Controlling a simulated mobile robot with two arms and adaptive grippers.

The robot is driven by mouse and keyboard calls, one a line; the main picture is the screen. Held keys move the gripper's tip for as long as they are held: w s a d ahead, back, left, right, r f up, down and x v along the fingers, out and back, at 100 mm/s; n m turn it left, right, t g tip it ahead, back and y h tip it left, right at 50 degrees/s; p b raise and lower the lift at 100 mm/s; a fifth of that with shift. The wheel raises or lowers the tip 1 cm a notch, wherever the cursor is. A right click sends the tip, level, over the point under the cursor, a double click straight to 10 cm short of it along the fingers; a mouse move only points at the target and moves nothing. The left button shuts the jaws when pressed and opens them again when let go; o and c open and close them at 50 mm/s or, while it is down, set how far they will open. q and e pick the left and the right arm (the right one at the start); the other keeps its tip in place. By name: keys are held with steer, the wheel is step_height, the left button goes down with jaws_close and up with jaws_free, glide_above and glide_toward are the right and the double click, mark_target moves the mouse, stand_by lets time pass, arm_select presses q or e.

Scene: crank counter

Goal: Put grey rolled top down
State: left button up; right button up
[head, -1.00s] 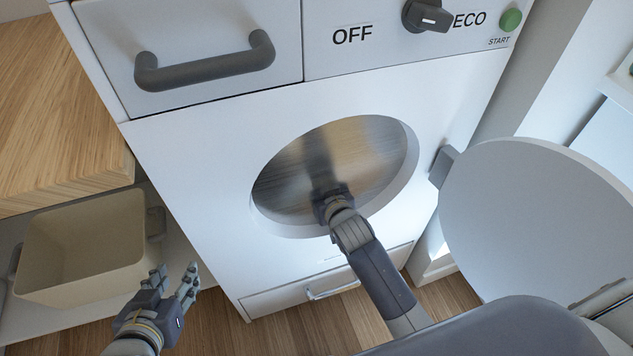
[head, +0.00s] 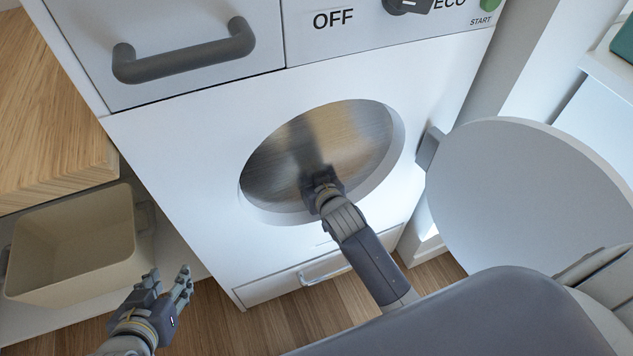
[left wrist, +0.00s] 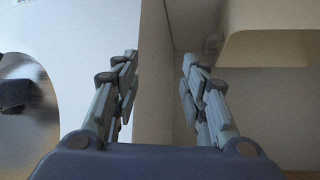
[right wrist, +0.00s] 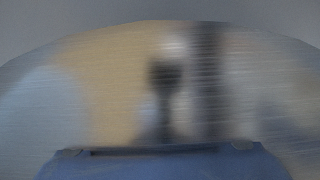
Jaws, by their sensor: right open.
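No grey rolled top can be made out in any view. My left gripper (head: 169,276) is open and empty, low in front of the white washing machine (head: 180,150), just right of a beige bin (head: 75,245). Its spread fingers also show in the left wrist view (left wrist: 158,85). My right gripper (head: 322,185) is at the round opening, in front of the metal drum (head: 345,135). Its fingers are hidden in the head view. The right wrist view shows only its dark body below the blurred, reflecting drum metal (right wrist: 110,100), with nothing seen held.
The round door (head: 530,190) stands open at the right. A drawer with a grey handle (head: 185,55) and a control panel are above the opening. A low drawer handle (head: 325,275) is below. A wooden block (head: 50,120) is above the bin. A teal thing (head: 624,40) is at the far right.

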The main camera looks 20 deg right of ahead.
steer(key=p+v, duration=0.1)
steer(key=v, duration=0.5)
steer(key=shift+r+p, duration=0.15)
steer(key=shift+p, duration=0.25)
steer(key=shift+p+v, duration=0.3)
steer(key=shift+v, duration=0.9)
steer(key=shift+s+r, duration=0.25)
steer(key=shift+s, duration=0.25)
arm_select(q)
steer(key=s+a+f+g, duration=0.1)
steer(key=s+g, duration=0.2)
steer(key=s, duration=0.2)
steer(key=s+a+f+g+y, duration=0.1)
steer(key=s+a+f+g, duration=0.1)
steer(key=s, duration=0.4)
steer(key=shift+a+f+g, duration=0.3)
steer(key=shift+g, duration=0.1)
arm_select(e)
steer(key=shift+s+d+r, duration=0.1)
steer(key=shift+s+r, duration=0.15)
steer(key=shift+s, duration=0.45)
arm_select(q)
steer(key=shift+s, duration=0.1)
arm_select(e)
steer(key=shift+f, duration=0.1)
